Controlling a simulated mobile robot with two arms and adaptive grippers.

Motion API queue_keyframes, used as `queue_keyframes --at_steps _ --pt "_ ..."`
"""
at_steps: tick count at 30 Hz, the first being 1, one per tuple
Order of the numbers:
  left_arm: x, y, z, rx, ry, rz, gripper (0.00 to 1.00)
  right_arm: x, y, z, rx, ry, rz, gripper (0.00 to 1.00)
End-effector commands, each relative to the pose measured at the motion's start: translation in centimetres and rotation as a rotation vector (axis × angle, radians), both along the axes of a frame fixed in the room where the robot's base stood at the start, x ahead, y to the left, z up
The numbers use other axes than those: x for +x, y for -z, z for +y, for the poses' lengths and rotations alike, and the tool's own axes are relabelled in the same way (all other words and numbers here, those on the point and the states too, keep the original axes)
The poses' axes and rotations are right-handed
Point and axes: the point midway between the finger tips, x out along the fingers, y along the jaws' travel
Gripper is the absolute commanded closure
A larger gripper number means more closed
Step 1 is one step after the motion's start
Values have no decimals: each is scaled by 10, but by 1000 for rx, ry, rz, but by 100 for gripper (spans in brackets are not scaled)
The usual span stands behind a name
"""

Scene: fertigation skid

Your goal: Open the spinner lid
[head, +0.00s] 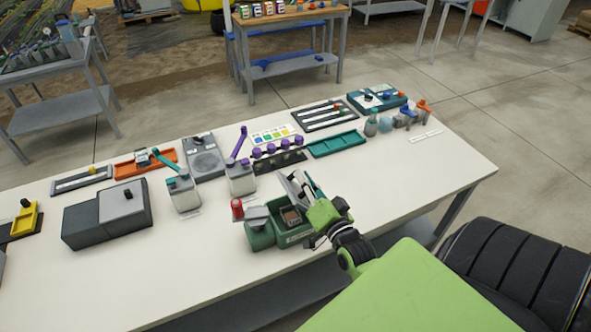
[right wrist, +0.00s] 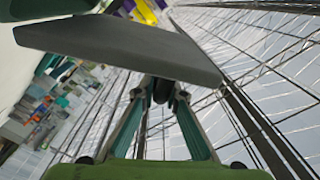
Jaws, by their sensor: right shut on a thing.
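The spinner (head: 268,236) is a green box near the front edge of the white table in the head view. Its grey lid (head: 294,187) stands tilted up, and the compartment beneath shows a brownish inside. My right gripper (head: 311,192) is at the lid, to the right of the opening. In the right wrist view, the lid (right wrist: 115,45) is a broad dark grey plate across the top. There my right gripper (right wrist: 161,86) has its fingers closed together on a small dark knob at the plate's underside edge. My left gripper is out of view.
A red can (head: 237,209) stands just left of the spinner. White jugs with teal (head: 183,192) and purple (head: 240,178) handles stand behind it. A dark grey box (head: 108,212) is at the left.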

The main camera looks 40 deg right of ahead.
Motion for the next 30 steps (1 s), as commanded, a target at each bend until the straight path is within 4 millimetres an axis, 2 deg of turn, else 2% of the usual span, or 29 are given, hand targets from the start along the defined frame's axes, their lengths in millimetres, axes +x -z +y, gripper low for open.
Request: queue_keyframes --at_steps 7,15,30 --pt "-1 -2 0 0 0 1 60 -5 -5 -27 221 0 -59 100" --pt "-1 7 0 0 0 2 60 -11 1 -52 457 -1 -117 100" --pt "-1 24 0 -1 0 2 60 -18 11 -78 724 -1 -181 100"
